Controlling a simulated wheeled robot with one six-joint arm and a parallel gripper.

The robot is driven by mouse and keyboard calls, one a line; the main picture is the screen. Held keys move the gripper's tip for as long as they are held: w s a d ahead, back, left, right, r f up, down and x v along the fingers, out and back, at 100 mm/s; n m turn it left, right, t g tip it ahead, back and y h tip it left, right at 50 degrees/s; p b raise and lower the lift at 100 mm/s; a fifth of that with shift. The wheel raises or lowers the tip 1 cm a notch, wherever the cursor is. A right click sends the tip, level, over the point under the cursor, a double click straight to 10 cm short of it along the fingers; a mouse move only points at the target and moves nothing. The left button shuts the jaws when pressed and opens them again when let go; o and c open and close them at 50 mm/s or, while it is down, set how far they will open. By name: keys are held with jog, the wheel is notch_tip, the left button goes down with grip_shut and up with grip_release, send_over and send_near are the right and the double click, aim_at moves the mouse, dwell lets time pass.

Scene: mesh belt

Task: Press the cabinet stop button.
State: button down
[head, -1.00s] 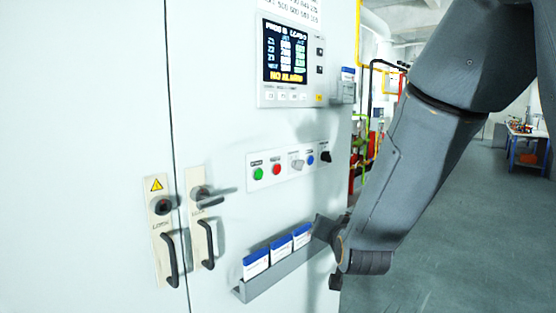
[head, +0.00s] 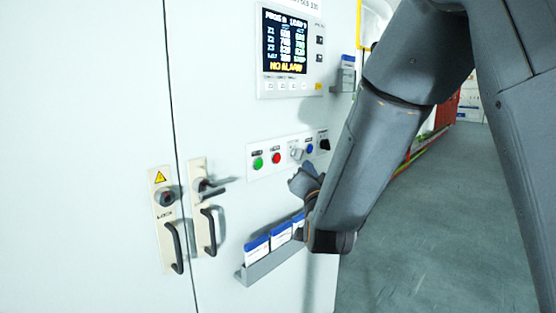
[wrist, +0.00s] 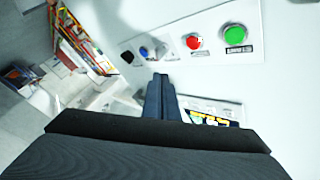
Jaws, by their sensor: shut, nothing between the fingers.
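The red button (head: 276,158) sits on the cabinet's button strip (head: 266,170), between a green button (head: 258,163) and a grey selector knob (head: 296,153). The wrist view also shows the red button (wrist: 194,41) and the green button (wrist: 235,34) at upper right. My gripper (head: 303,178) is below and right of the red button in the head view, near the selector knob. In the wrist view my gripper (wrist: 160,80) has its fingers together and empty, with the tips below and left of the red button. Contact with the panel is not seen.
A blue button (head: 309,148) and a black knob (head: 324,144) are at the strip's right end. A card rack (head: 262,268) juts out below. A display (head: 286,45) is above. Door handles (head: 209,231) stick out at left. Grey floor (head: 430,230) is open at right.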

aim_at(277, 158)
jog(key=w+a, duration=0.4)
jog(key=a, duration=0.2)
jog(key=shift+w, duration=0.3)
jog(key=shift+w+b, duration=0.1)
jog(key=shift+b, duration=0.25)
dwell(1.6)
jog(key=shift+w+a, duration=0.15)
jog(key=shift+a, duration=0.15)
jog(key=shift+w+a+b, duration=0.3)
jog(key=shift+a+b, duration=0.05)
jog(key=shift+b, duration=0.05)
dwell(0.8)
dwell(0.3)
jog(key=shift+s+d, duration=0.55)
jog(key=shift+d, duration=0.1)
jog(key=shift+d, duration=0.1)
